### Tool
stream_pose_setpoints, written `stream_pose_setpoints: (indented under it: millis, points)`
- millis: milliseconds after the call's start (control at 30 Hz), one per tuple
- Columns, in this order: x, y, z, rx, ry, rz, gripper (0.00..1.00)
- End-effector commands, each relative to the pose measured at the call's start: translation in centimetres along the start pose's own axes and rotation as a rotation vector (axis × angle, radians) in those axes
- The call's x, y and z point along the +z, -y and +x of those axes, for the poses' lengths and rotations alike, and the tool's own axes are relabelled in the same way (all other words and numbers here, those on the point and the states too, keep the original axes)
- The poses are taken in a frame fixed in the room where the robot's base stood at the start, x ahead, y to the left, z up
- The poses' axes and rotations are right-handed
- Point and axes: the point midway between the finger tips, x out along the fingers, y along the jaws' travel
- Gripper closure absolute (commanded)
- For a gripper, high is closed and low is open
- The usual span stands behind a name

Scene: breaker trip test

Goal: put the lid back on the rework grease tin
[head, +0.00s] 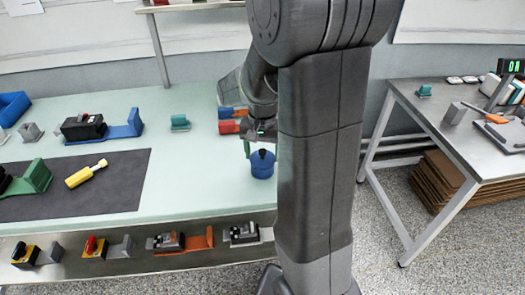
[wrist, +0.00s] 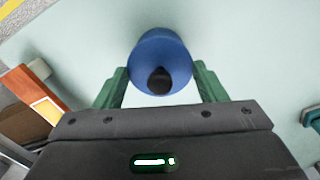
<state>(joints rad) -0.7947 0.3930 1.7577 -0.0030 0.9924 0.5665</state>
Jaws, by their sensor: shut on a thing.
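The rework grease tin (head: 262,169) is a blue round can standing on the pale green bench top near its right end. Its darker blue lid (head: 262,157) with a small black knob is at the top of the tin. I cannot tell whether it is fully seated. In the wrist view the blue lid (wrist: 150,58) and its black knob sit between the green fingers. My gripper (wrist: 160,84) is shut on the lid, one finger on each side. In the head view my gripper (head: 254,147) is at the tin, partly hidden by my arm.
A teal block (head: 180,122), a yellow tool (head: 86,173) on a dark mat (head: 120,185) and a black-and-blue device (head: 100,128) are further left. A lower shelf holds several breakers. A grey table (head: 440,105) stands right.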

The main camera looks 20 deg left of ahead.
Motion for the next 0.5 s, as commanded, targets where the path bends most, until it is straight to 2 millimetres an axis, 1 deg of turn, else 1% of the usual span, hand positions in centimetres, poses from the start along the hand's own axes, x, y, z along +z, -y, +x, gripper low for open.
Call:
stream_pose_setpoints:
  millis: [233,267,300,367,400,500]
  points:
    - [0.00,0.00,0.01,0.000,0.000,0.000,0.57]
    - [0.00,0.00,0.01,0.000,0.000,0.000,0.33]
    - [0.00,0.00,0.01,0.000,0.000,0.000,0.26]
    - [0.00,0.00,0.01,0.000,0.000,0.000,0.14]
    - [0.00,0.00,0.01,0.000,0.000,0.000,0.10]
    - [0.00,0.00,0.01,0.000,0.000,0.000,0.10]
